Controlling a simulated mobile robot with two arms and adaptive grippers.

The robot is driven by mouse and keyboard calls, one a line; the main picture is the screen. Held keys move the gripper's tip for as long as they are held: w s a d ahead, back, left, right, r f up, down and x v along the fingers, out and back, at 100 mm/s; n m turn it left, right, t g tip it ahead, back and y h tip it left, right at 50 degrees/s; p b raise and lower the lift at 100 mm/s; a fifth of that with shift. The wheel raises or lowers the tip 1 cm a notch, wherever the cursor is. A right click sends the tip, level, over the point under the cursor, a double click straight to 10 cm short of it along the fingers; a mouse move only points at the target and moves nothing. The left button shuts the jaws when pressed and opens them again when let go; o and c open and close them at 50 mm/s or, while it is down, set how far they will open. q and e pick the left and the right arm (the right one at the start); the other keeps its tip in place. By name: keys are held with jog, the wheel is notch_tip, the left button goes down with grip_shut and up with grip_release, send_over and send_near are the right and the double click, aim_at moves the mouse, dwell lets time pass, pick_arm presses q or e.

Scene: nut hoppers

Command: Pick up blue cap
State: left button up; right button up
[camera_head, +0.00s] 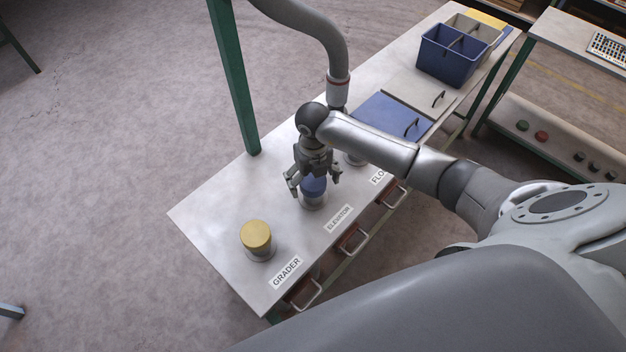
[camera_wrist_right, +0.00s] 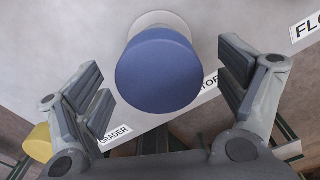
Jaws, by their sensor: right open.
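The blue cap (camera_head: 314,187) sits on a round base behind the ELEVATOR label on the bench. My right gripper (camera_head: 313,182) is over it, pointing down, with a finger on either side. In the right wrist view the blue cap (camera_wrist_right: 158,71) lies between the open fingers of the right gripper (camera_wrist_right: 163,95), with gaps on both sides and nothing held. In the head view the gripper partly hides the cap. My left gripper does not show.
A yellow cap (camera_head: 256,236) stands by the GRADER label. Another base (camera_head: 354,159) is partly hidden behind my right arm. A blue hatch (camera_head: 392,118) and a blue bin (camera_head: 447,58) are further along the bench. Drawer handles line the front edge. A green post (camera_head: 233,80) rises behind.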

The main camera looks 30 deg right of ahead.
jog(key=c, duration=0.9)
